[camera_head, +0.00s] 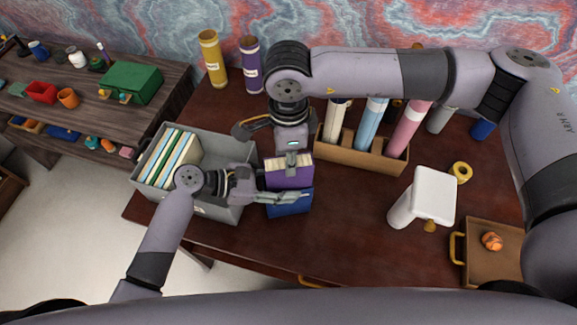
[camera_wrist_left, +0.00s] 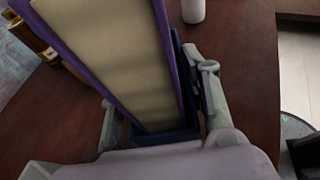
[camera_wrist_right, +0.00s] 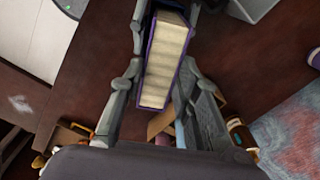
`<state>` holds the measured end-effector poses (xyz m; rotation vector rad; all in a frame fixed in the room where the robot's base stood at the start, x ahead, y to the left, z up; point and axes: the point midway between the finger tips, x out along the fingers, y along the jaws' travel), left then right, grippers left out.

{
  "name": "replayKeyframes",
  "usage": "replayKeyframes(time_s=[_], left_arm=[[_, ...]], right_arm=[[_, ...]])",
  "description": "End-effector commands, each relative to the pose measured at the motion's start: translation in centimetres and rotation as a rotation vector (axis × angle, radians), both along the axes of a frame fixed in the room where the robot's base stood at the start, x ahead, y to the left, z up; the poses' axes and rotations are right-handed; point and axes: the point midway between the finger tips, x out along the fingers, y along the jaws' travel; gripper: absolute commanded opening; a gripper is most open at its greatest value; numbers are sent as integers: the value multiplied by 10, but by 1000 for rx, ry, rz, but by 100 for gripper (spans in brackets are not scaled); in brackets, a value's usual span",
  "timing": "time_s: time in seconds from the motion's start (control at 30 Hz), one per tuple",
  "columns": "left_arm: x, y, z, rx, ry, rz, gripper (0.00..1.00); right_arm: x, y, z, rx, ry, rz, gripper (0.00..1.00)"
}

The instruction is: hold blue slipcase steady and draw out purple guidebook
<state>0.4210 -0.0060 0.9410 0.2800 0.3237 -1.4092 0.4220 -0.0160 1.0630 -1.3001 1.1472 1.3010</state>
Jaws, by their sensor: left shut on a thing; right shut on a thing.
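The blue slipcase (camera_head: 288,209) stands near the front edge of the desk, and its dark blue rim shows in the left wrist view (camera_wrist_left: 165,138). My left gripper (camera_head: 272,197) is shut on it from the left, a finger on either side. The purple guidebook (camera_head: 289,178) rises out of the top of the slipcase, its lower end inside. Its pale pages and purple cover show in the left wrist view (camera_wrist_left: 112,52) and in the right wrist view (camera_wrist_right: 165,62). My right gripper (camera_head: 290,150) reaches from above and is shut on the guidebook's upper part.
A grey bin (camera_head: 218,155) with several thin books stands just left. A brown holder (camera_head: 362,154) with rolled tubes is behind right. A white container (camera_head: 425,197) and a wooden tray (camera_head: 490,268) lie right. A yellow tube (camera_head: 212,58) and purple tube (camera_head: 250,65) stand behind.

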Motion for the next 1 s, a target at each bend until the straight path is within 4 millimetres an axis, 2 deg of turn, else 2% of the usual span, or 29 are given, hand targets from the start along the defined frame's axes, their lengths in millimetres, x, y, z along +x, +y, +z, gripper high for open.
replayKeyframes(time_s=[0.03, 0.2, 0.57, 0.6, 0.9, 1.0], left_arm=[[0, 0, -1, 1, 1, -1, 13], [0, 0, -1, 1, 1, -1, 13], [0, 0, -1, 2, 0, 0, 13], [0, 0, -1, 2, 0, 0, 45], [0, 0, 0, 1, 0, 0, 65], [0, 0, 0, 1, 0, 0, 66]], right_arm=[[1, 0, 11, 2, -6, 0, 0], [1, 0, 34, 1, -3, -1, 0], [0, 0, 41, 0, -1, -1, 0], [0, 0, 41, 0, -1, -1, 0], [0, 0, 41, 0, -1, -1, 0], [0, 0, 41, 0, -1, -1, 0]])
